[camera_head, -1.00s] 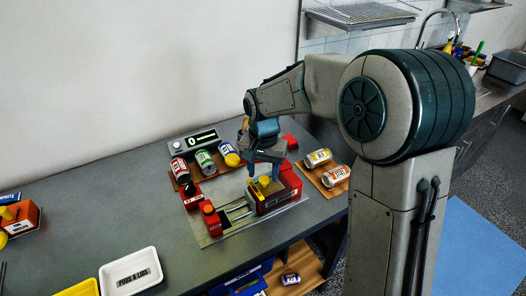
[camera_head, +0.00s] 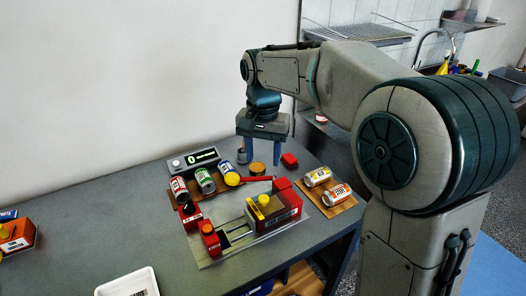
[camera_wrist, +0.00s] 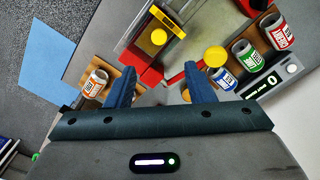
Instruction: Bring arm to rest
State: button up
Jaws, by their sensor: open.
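My gripper (camera_head: 263,150) is raised above the back of the workbench, with its two blue fingers pointing down. The fingers are apart with nothing between them. In the wrist view my gripper (camera_wrist: 160,85) also shows spread, empty fingers. Below and in front of it stands a red and grey press-like device (camera_head: 272,205) with a yellow block on top. The gripper is clear of this device and does not touch it.
Red, green and blue labelled cans (camera_head: 204,181) lie on a wooden rack at left, by a display box (camera_head: 193,160). Yellow and orange cans (camera_head: 335,194) lie on a board at right. A white tray (camera_head: 128,284) is at the front left. A wire shelf (camera_head: 357,28) hangs behind.

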jog(key=s+d+f+n+t, duration=0.1)
jog(key=s+d+f, duration=0.2)
jog(key=s+d, duration=0.4)
jog(key=s+d+f+n+t, duration=0.2)
jog(key=s+d, duration=0.6)
jog(key=s, duration=0.5)
jog(key=shift+d+f, duration=0.2)
jog(key=shift+f, duration=0.2)
jog(key=shift+s, duration=0.1)
dwell(0.7)
